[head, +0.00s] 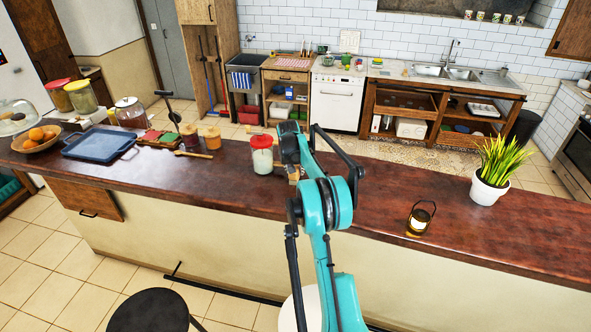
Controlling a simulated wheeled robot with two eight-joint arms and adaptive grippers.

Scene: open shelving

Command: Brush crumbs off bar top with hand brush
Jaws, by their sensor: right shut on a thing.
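The bar top (375,197) is a long dark red-brown wooden counter across the view. My right arm reaches over it from the bottom middle. My right gripper (294,168) is over the middle of the bar top, mostly hidden behind its own arm links. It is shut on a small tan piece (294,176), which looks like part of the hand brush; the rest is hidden. I cannot tell whether the brush touches the bar top. I cannot make out crumbs at this size. My left gripper is not in view.
A red-lidded jar (262,156) stands just left of my right gripper. A lantern (419,218) and a potted plant (489,190) stand to the right. A blue tray (98,145), fruit bowl (37,143) and several jars fill the left. Bar top between gripper and lantern looks clear.

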